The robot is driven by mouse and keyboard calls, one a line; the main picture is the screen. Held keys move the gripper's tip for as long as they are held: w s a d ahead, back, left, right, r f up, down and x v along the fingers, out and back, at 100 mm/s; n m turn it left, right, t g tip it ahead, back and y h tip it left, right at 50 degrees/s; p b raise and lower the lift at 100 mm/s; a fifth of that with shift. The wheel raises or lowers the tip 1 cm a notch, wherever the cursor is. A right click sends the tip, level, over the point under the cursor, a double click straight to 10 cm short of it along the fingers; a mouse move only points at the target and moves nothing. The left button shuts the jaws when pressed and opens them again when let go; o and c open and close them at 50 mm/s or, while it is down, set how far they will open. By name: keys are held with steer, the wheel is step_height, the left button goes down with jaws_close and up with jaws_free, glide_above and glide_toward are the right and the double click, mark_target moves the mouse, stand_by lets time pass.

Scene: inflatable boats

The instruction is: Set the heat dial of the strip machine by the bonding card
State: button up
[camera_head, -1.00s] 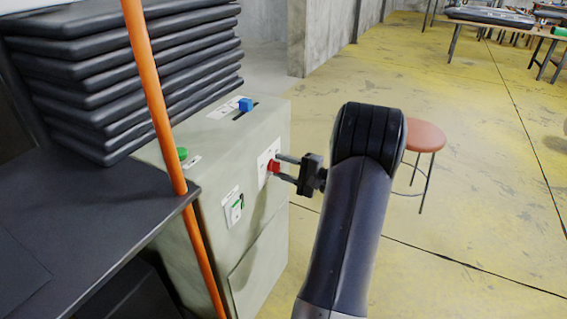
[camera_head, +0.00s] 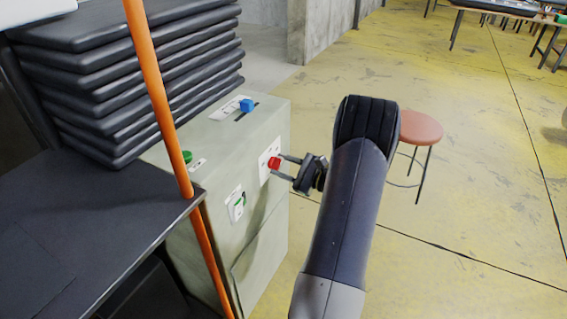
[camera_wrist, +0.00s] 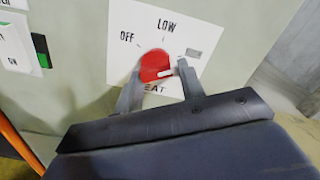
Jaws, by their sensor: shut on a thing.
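The strip machine (camera_head: 225,155) is a pale grey-green cabinet. Its red heat dial (camera_head: 274,163) sits on a white label on the side facing my arm. My gripper (camera_head: 283,165) is shut on the dial, one finger on each side. In the wrist view the red dial (camera_wrist: 154,64) shows between the fingers, on the label plate (camera_wrist: 138,20) with OFF, LOW and a small grey patch. The dial's white pointer is at its right side, just below the grey patch. The word HEAT is partly hidden by a finger. I cannot make out a bonding card.
A green-and-white switch (camera_head: 237,204) is on the same side of the machine. A blue knob (camera_head: 246,105) and a green button (camera_head: 187,156) are on top. An orange pole (camera_head: 160,110) and dark table (camera_head: 90,215) stand at left. A red stool (camera_head: 420,128) stands behind my arm.

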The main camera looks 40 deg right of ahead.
steer(key=shift+m, duration=0.3)
steer(key=o, duration=1)
steer(key=p+v, duration=0.1)
steer(key=v, duration=0.9)
steer(key=shift+s+d, duration=0.15)
steer(key=shift+s, duration=0.25)
steer(key=b+x, duration=0.1)
steer(key=x, duration=1)
